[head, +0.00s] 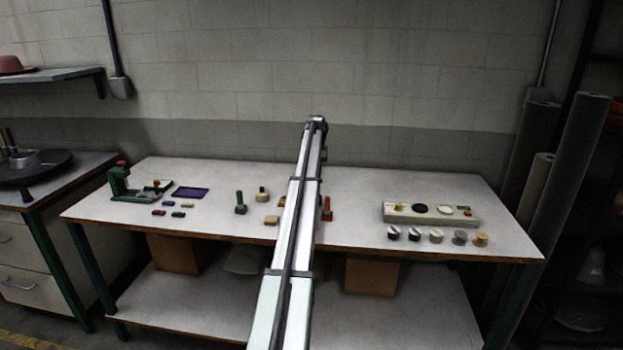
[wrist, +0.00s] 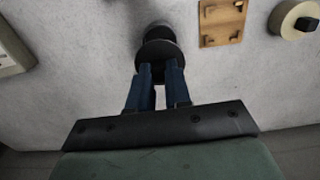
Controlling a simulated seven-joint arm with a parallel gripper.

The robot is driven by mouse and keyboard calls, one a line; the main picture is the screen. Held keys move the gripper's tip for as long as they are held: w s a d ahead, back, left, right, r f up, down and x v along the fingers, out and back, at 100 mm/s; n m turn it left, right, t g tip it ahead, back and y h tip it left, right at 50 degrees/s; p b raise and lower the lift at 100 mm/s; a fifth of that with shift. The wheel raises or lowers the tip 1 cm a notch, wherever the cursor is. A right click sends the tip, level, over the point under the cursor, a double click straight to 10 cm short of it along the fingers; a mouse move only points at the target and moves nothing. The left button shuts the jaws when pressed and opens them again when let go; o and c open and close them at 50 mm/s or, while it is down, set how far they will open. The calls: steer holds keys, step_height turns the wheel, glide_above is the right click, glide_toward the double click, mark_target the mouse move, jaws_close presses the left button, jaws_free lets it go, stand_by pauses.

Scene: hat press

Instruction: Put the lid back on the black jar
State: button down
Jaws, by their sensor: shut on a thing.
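In the wrist view the two blue fingers of my gripper (wrist: 159,70) are shut on the black lid (wrist: 158,50), a round dark disc at the fingertips. Just beyond the disc, and partly covered by it, is a dark rounded shape, which looks like the black jar (wrist: 158,29). The disc and this shape overlap in the picture; I cannot tell whether they touch or whether there is a gap. In the head view my arm hides the gripper, the lid and the jar.
A wooden board with small pegs (wrist: 222,20) and a cream round thing with a black knob (wrist: 296,18) lie to the right in the wrist view.

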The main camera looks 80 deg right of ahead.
steer(key=shift+f, duration=3.15)
steer(key=shift+f, duration=0.15)
steer(key=c, duration=1)
jaws_free()
steer(key=shift+o, duration=0.5)
steer(key=o, duration=0.4)
steer(key=shift+r, duration=3.5)
